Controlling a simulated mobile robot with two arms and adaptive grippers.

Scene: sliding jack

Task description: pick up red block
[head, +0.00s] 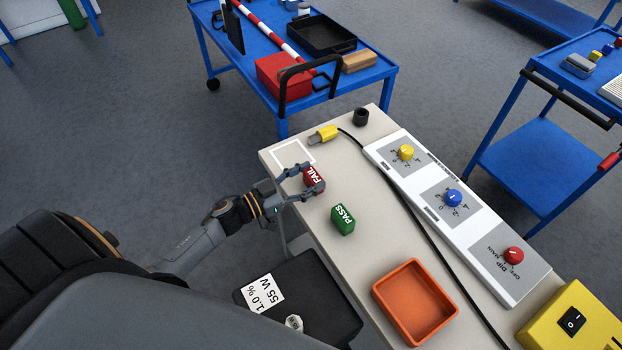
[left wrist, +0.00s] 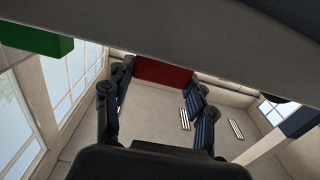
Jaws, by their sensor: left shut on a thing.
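The red block (head: 312,176), marked FAIL, is at the left part of the beige bench, just below a white square outline. My left gripper (head: 306,181) is shut on it, with one finger on each side. In the left wrist view the red block (left wrist: 163,73) shows between the two fingers of the gripper (left wrist: 158,90). I cannot tell whether the block still touches the bench. My right gripper is not in view.
A green PASS block (head: 343,219) stands close to the right of the red one. An orange tray (head: 377,290), a yellow plug (head: 322,134) with a black cable, a dark cup (head: 361,117) and a panel of knobs (head: 478,228) are also on the bench (head: 362,258).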

